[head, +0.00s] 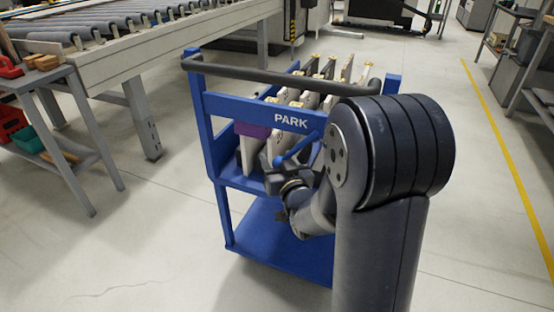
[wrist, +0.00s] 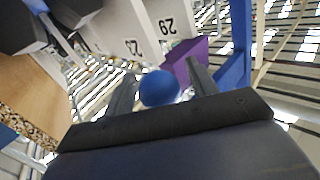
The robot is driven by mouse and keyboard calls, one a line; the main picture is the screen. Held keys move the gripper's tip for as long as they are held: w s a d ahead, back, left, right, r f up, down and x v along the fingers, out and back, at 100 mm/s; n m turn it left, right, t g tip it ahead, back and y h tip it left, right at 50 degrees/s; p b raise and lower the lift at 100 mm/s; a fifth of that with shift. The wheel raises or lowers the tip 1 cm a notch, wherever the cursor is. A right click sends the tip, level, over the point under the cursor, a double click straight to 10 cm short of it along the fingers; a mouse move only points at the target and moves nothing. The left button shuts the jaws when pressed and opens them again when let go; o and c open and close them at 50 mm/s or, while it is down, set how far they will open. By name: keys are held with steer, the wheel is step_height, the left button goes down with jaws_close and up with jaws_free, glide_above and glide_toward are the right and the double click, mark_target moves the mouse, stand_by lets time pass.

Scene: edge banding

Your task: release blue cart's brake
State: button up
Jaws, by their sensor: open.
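The blue cart (head: 240,105) stands in the middle of the head view, with the word PARK on its upper front panel. A blue brake lever (head: 301,146) slants down to the left below that word. Its round blue knob (wrist: 160,88) shows between my two fingers in the wrist view. My gripper (head: 272,164) is at the lever's lower end, in front of the cart. The fingers (wrist: 160,80) are open on either side of the knob; I cannot tell whether they touch it. My arm hides the cart's right side and part of the lever.
The cart carries several upright pale panels (head: 247,155) and a purple piece (head: 252,130); a dark push bar (head: 270,75) runs across its top. A roller conveyor (head: 125,50) and a grey side table (head: 40,75) stand at left. Floor at front left is clear.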

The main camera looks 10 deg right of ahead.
steer(key=shift+w, duration=0.4)
steer(key=shift+c, duration=0.2)
jaws_close()
